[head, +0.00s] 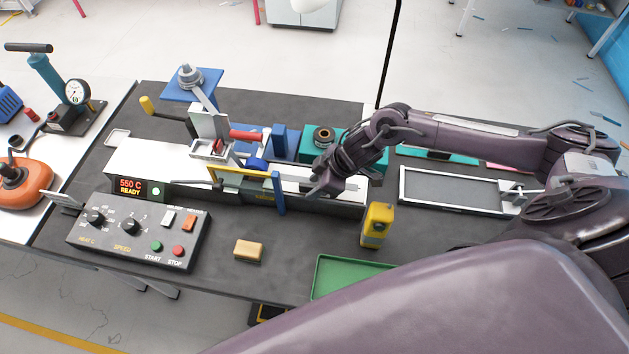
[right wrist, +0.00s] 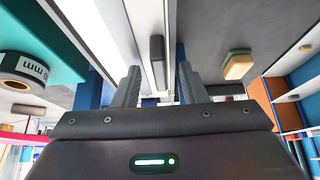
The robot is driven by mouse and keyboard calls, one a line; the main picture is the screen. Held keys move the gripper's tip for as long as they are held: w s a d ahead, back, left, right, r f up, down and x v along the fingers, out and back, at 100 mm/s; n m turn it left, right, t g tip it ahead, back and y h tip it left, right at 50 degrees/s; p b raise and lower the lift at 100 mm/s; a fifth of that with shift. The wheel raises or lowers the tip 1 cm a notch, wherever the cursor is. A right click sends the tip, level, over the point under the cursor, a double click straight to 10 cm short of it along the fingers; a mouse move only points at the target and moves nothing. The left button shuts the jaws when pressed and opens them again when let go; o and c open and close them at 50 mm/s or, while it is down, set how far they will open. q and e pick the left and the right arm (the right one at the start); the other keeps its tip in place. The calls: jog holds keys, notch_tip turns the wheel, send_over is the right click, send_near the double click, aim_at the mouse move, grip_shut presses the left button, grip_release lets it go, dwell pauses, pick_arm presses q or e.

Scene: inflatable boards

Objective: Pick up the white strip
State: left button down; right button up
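My right gripper (head: 324,186) is low over the right part of the long white-and-black machine (head: 348,203), pointing down. In the right wrist view its two fingers (right wrist: 159,80) stand apart, with a dark grey bar (right wrist: 157,62) showing in the gap beyond them. Long white bands (right wrist: 108,32) run lengthwise there; I cannot tell for sure which is a loose white strip and which is the machine's top. In the head view a white surface (head: 298,171) shows on the machine beside the gripper, partly hidden by it. My left gripper is not in view.
A control box (head: 138,228) stands front left, with a tan block (head: 248,250) near it. A yellow device (head: 376,225) and a green tray (head: 345,276) are at the front. A white-edged frame (head: 448,206) lies to the right. A blue-and-yellow guide (head: 279,193) stands left of the gripper.

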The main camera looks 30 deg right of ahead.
grip_shut()
jog(key=shift+d+r, duration=0.1)
jog(key=shift+r, duration=0.05)
